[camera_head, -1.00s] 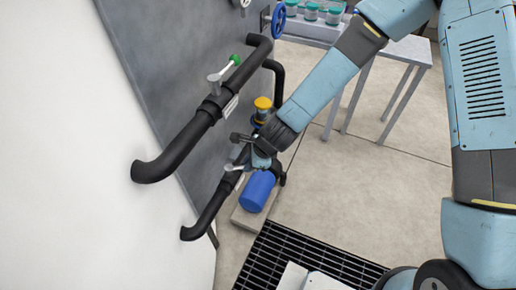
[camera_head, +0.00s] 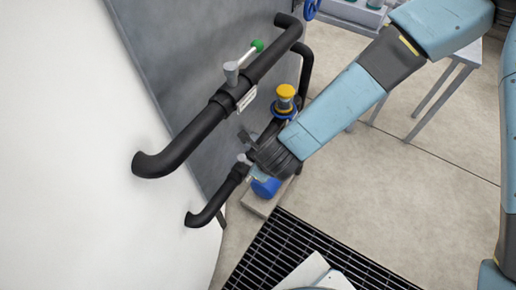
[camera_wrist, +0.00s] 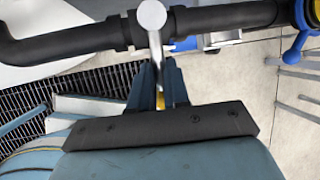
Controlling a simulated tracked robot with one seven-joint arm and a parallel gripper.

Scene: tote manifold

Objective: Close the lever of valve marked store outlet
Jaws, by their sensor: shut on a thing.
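The lower black pipe carries a valve with a pale metal stem (camera_head: 243,159). In the wrist view its round metal stem top (camera_wrist: 151,14) stands in front of the pipe, and a thin lever (camera_wrist: 155,46) runs from it down between my fingers. My gripper (camera_wrist: 157,72) is shut on this lever; a yellow bit shows between the fingers. In the head view my wrist hides most of the fingers and lever. The upper pipe has another valve with a green-knobbed lever (camera_head: 246,54) lying roughly along the pipe. Its white label (camera_head: 246,98) is unreadable; no label shows at the lower valve.
A yellow-topped fitting (camera_head: 285,91) and a blue cylinder (camera_head: 266,187) stand close beside my wrist. A blue handwheel (camera_head: 311,8) is at the top. The grey panel (camera_head: 185,60) is left; floor grating (camera_head: 290,245) lies below, and open floor is right.

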